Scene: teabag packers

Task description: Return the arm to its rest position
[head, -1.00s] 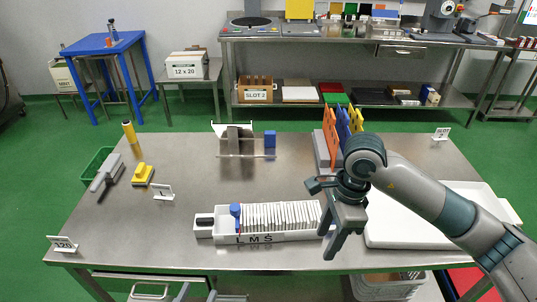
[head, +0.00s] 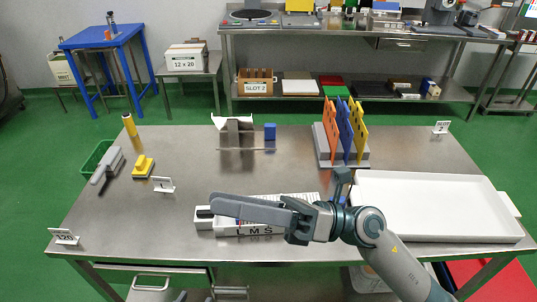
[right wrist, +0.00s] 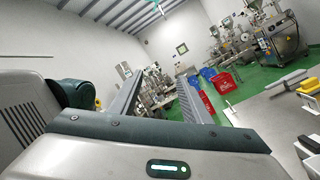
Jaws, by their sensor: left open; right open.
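My right arm reaches in from the right. Its gripper (head: 214,204) points left, roughly level, in front of the white box marked L M S (head: 268,230), hiding much of it. The near finger hides the other in the head view. In the right wrist view the two fingers of my right gripper (right wrist: 160,92) stand apart with nothing between them.
A white tray (head: 508,237) lies right of the arm. A grey rack with orange, blue and yellow boards (head: 345,130) stands behind. A metal stand (head: 233,131), blue block (head: 270,131), yellow-handled tool (head: 144,166) and sign cards are farther off. The table's middle (head: 230,175) is clear.

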